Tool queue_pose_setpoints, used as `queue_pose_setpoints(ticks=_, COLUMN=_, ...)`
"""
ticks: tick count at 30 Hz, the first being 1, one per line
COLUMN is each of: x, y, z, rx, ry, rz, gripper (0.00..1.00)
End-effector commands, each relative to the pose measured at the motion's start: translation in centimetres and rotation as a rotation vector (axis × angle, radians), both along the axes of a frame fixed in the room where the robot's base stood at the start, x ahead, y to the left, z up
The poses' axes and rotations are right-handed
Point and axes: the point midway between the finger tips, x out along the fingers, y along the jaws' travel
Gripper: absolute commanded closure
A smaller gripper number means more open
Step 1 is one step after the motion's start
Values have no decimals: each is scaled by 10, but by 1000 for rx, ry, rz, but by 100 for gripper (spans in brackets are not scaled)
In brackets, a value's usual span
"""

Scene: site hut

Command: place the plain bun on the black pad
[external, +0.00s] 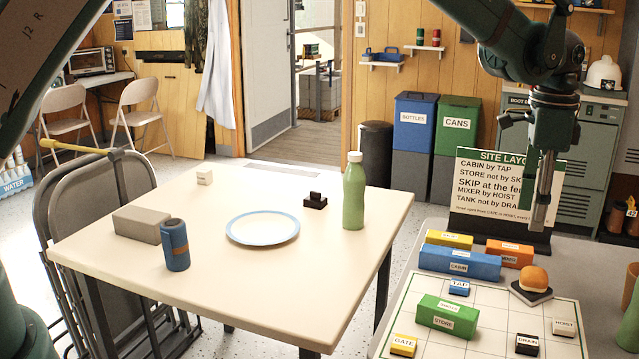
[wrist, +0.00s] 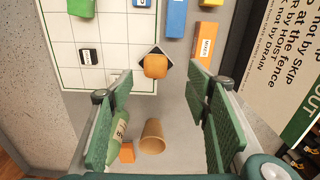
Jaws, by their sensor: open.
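The plain bun (external: 534,278), round and orange-brown, sits on the small black pad (external: 519,293) on the grey table at the right. In the wrist view the bun (wrist: 155,66) covers the near part of the pad (wrist: 148,51), which shows as a dark diamond beyond it. My gripper (external: 541,222) hangs above the bun, apart from it, with its fingers pointing down.
A gridded board (external: 463,344) with labelled blocks lies left of the pad. The blue CABIN block (external: 430,262) and orange MIXER block (external: 518,256) lie nearby. The site sign (external: 507,196) stands behind. A brown cup (wrist: 152,137) and green bottle (wrist: 117,132) are close by.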

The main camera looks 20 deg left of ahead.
Motion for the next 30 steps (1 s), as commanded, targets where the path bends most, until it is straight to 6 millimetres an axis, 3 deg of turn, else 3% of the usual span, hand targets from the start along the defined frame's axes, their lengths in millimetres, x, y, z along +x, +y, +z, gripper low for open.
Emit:
queue_pose_setpoints(ticks=15, x=26, y=128, z=93, rx=-65, ry=-61, rz=224, gripper=52)
queue_pose_setpoints(ticks=30, x=19, y=266, z=168, rx=-134, ry=-128, rz=462, gripper=52)
